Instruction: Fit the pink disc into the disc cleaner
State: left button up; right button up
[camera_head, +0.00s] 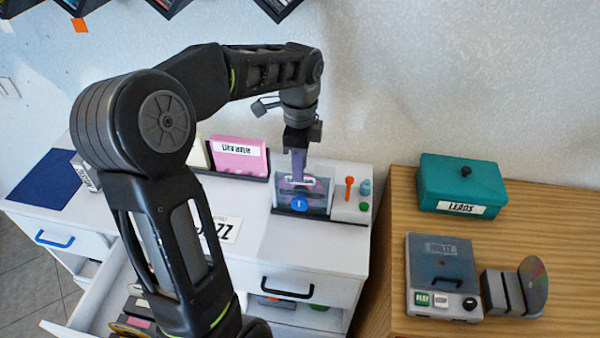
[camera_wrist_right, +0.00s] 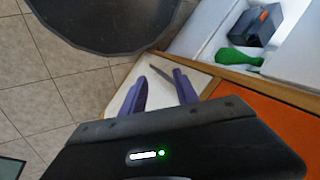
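The disc cleaner (camera_head: 318,211) is a clear-fronted box with a blue round mark, on the white cabinet by the wall. Something pink, seemingly the pink disc (camera_head: 320,187), shows upright behind its clear front, partly hidden by the label and the mark. My left gripper (camera_head: 298,168) points straight down at the cleaner's top, its purple fingertips at the pink disc's upper part. The fingers overlap from this side, so I cannot tell whether they hold the disc. My right gripper (camera_wrist_right: 162,92) shows only in the right wrist view, its purple fingers apart with nothing between them.
Right of the cleaner are small orange and green knobs (camera_head: 349,188). A pink case (camera_head: 240,157) stands in a rack to its left. The wooden table (camera_head: 395,240) holds a teal box (camera_head: 462,185), a grey player (camera_head: 441,268) and a disc stand (camera_head: 505,291). An open drawer (camera_head: 85,318) is below.

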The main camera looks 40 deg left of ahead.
pick_arm(q)
notch_tip(320, 180, up, 9)
jog(key=p, duration=0.1)
jog(key=shift+f, duration=0.15)
dwell(0.8)
